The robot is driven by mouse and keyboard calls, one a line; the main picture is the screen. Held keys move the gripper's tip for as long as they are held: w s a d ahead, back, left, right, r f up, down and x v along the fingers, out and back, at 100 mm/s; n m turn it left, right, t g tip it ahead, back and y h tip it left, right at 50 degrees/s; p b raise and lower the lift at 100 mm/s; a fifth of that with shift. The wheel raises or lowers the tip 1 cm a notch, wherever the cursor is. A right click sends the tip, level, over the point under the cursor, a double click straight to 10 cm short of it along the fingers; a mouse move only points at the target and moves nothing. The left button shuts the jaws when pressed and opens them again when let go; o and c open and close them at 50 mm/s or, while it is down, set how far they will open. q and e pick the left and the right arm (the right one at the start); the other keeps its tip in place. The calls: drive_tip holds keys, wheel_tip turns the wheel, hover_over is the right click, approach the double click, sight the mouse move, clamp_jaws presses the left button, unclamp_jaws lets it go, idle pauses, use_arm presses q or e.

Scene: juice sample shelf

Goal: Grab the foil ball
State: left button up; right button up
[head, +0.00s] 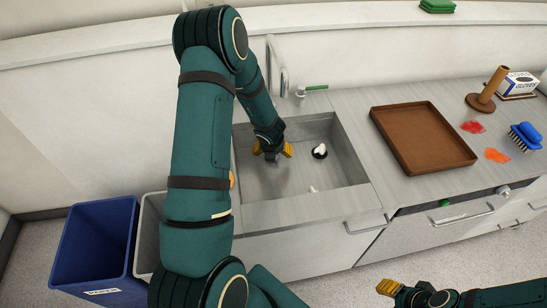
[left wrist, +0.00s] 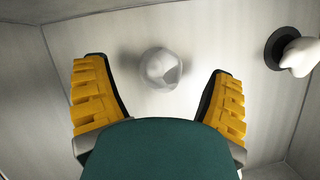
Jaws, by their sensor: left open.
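The foil ball (left wrist: 161,68) is a small shiny grey ball on the sink floor. In the left wrist view it lies between and a little beyond the tips of my left gripper (left wrist: 160,80), apart from both fingers. The left gripper is open and empty, and it also shows in the head view (head: 272,152), reaching down into the metal sink (head: 345,186). I cannot make out the ball near the gripper in the head view. My right gripper (head: 400,290) is at the bottom right, outside the sink, and its opening is unclear.
A white lump (head: 320,150) lies at the dark drain, right of the left gripper. A small pale object (head: 313,189) shows at the sink's front wall. The faucet (head: 277,65) stands behind. A brown tray (head: 468,155) sits right; a blue bin (head: 95,245) stands left.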

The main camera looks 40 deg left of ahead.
use_arm(q)
drive_tip(key=x, duration=0.3)
drive_tip(key=shift+d+f, duration=0.1)
drive_tip(key=c, duration=1.1)
drive_tip(key=shift+o, duration=0.2)
